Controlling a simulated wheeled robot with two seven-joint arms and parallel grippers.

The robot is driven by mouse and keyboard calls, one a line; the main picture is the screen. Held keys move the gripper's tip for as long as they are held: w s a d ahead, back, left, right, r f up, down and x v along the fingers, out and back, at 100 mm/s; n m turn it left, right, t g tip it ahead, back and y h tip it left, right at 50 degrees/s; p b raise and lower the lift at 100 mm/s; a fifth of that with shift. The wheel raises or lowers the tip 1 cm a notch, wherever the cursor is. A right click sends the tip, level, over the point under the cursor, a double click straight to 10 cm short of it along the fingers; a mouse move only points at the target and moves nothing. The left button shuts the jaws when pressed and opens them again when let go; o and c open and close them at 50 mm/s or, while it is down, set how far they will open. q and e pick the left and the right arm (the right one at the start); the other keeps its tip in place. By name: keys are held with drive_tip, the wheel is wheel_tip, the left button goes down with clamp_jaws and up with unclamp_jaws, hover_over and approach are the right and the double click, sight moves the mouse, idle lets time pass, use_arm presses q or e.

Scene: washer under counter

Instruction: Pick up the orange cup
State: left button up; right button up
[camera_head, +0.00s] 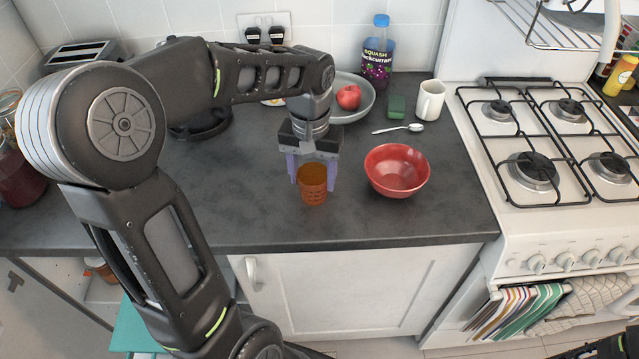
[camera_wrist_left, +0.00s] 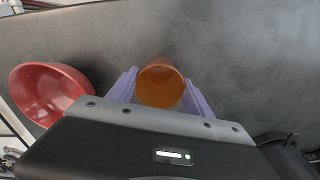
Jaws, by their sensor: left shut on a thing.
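The orange cup (camera_head: 313,190) is upright at the counter's front part in the head view, left of the red bowl. It also shows in the left wrist view (camera_wrist_left: 161,84), with its open top toward the camera. My left gripper (camera_head: 313,180) comes down from above, and its purple fingers are shut on the cup, one on each side. The fingers also flank the cup in the left wrist view (camera_wrist_left: 160,95). I cannot tell whether the cup's base touches the counter. My right gripper is not clearly seen; only a dark part of my body shows at the bottom right.
The red bowl (camera_head: 397,170) stands close to the right of the cup. A spoon (camera_head: 398,129), white mug (camera_head: 430,101), green sponge (camera_head: 397,107), plate with a red fruit (camera_head: 349,97) and squash bottle (camera_head: 377,55) are behind. The gas stove (camera_head: 540,150) is at right.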

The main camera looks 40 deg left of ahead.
use_arm(q)
wheel_tip(320, 180, up, 10)
idle(0.6)
